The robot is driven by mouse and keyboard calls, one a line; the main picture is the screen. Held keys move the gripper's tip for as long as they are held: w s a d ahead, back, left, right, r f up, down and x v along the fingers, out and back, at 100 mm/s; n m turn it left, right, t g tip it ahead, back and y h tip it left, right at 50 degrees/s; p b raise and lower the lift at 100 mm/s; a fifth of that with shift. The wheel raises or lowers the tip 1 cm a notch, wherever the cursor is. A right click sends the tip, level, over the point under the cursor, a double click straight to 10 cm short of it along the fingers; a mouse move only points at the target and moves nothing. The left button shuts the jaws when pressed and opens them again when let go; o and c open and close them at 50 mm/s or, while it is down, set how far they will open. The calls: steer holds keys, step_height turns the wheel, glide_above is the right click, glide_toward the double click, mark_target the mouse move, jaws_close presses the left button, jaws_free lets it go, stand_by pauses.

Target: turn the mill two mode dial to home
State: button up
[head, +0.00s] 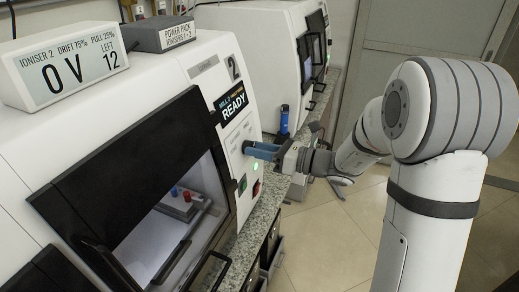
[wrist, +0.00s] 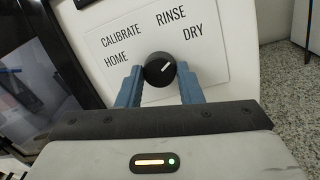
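The mode dial (wrist: 159,68) is a round black knob with a white pointer mark on a white label plate. The plate reads HOME, CALIBRATE, RINSE and DRY from left to right. The pointer is aimed up and right, toward DRY. My gripper (wrist: 160,72) has its two blue fingers on either side of the knob, and they appear to touch it. In the head view my gripper (head: 262,150) reaches the front panel of mill two (head: 212,78), whose screen reads READY.
An ioniser display (head: 70,62) and a dark power pack (head: 158,34) sit on top of the mill. Green (head: 242,185) and red (head: 256,188) buttons are just below my gripper. The floor at right is open.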

steer(key=c, duration=0.4)
steer(key=shift+c, duration=0.2)
steer(key=shift+f+n+b, duration=0.1)
steer(key=shift+n+b, duration=0.2)
steer(key=shift+b, duration=0.15)
steer(key=n+h+b, duration=0.1)
steer(key=n+b, duration=0.7)
steer(key=n+g+h+b, duration=0.1)
steer(key=n+b, duration=0.7)
steer(key=b, duration=0.1)
steer(key=n+b, duration=0.7)
steer(key=b, duration=0.1)
steer(key=shift+r+n+g+h, duration=0.3)
steer(key=shift+n+g+h, duration=0.1)
steer(key=o, duration=1)
steer(key=shift+r, duration=0.1)
steer(key=shift+c, duration=0.2)
